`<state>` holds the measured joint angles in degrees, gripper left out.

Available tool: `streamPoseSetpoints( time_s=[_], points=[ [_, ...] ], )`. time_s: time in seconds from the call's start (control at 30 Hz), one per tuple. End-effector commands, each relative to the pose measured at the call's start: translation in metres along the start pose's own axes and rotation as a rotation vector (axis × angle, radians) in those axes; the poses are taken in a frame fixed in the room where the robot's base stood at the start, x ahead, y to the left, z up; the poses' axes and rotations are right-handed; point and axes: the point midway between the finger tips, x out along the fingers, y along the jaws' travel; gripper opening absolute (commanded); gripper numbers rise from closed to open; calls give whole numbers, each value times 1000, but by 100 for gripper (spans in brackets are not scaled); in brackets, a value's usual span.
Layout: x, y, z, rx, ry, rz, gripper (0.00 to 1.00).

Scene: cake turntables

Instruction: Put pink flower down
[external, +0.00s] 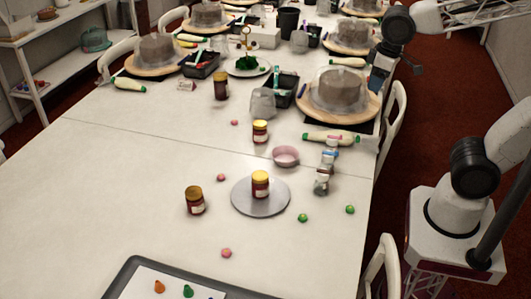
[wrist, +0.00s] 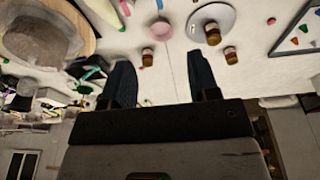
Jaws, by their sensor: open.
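Small pink pieces, too small to tell for certain as flowers, lie on the white table: one behind the plate (external: 234,122), one just left of the plate (external: 221,177) and one in front of it (external: 226,253). A small pink piece also shows in the wrist view (wrist: 271,20). My gripper (external: 377,80) is up at the right, over the table's right edge near a cake stand, well away from these pieces. In the wrist view my gripper (wrist: 159,62) has its two dark fingers spread wide with nothing between them.
A grey round plate (external: 243,207) bears a jar (external: 260,184); another jar (external: 195,201) stands beside it. A pink bowl (external: 286,156), green pieces (external: 303,217) and a domed cake (external: 340,92) are nearby. A tray (external: 128,271) lies in front. The table's left side is clear.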

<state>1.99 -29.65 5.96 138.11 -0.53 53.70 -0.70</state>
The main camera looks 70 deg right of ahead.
Motion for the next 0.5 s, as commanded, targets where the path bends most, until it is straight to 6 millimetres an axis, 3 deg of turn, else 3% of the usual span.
streamPoseSetpoints(
  time_s=[0.2, 0.5],
  points=[
    [2, -7, 50, 1, 18, -3, 55],
    [5, -9, 74, 3, 25, -5, 55]
  ],
)
